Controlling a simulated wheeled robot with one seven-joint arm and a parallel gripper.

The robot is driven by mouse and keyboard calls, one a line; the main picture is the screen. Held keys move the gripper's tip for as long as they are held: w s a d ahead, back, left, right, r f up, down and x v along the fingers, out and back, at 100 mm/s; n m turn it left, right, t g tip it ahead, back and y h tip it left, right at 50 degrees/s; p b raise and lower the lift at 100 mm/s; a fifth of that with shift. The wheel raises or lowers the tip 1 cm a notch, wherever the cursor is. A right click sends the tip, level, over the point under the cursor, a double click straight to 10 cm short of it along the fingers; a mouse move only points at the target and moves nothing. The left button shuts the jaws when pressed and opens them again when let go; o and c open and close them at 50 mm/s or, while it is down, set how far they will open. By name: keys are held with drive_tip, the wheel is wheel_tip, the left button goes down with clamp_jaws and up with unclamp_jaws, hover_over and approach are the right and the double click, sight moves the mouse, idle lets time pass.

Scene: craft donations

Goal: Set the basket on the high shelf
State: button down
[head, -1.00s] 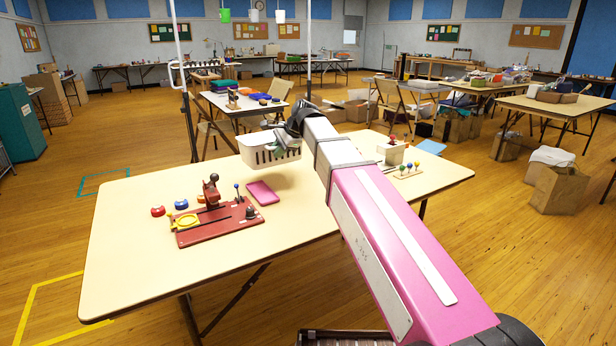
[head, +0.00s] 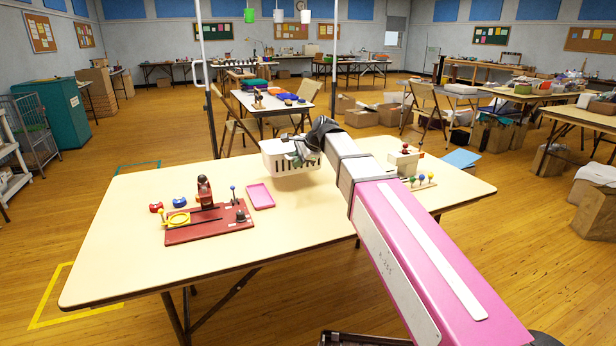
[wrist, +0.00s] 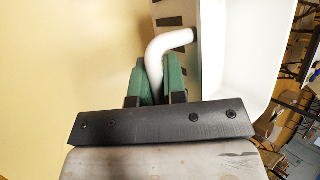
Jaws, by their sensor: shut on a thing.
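The white slotted basket (head: 285,160) is held by my gripper (head: 312,148) over the back part of the near table, apparently clear of its top. In the wrist view the green fingers of my gripper (wrist: 161,82) are closed around the basket's bent white handle (wrist: 168,45). The basket's white wall (wrist: 225,50) fills the right of that view. My arm partly hides the basket's right side in the head view. I cannot tell which thing is the high shelf; a white rack (head: 10,165) is cut off at the left edge.
The near table (head: 150,270) bears a red board (head: 208,224), a pink tray (head: 260,196) and a pale box (head: 403,162). Two tall white posts stand behind it. A teal cabinet (head: 50,112) and a wire cage cart (head: 30,130) stand left. Floor left is open.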

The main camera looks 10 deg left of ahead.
drive_tip(key=shift+w+d+f, duration=0.45)
drive_tip(key=shift+d+f, duration=0.15)
drive_tip(key=shift+f, duration=0.55)
drive_tip(key=shift+w+d+f, duration=0.5)
drive_tip(key=shift+d+f, duration=0.1)
drive_tip(key=shift+f, duration=0.5)
drive_tip(key=shift+w+d+f, duration=0.45)
drive_tip(key=shift+d+f, duration=0.15)
drive_tip(key=shift+f, duration=0.55)
drive_tip(key=c, duration=1.2)
unclamp_jaws()
drive_tip(key=shift+o, duration=0.2)
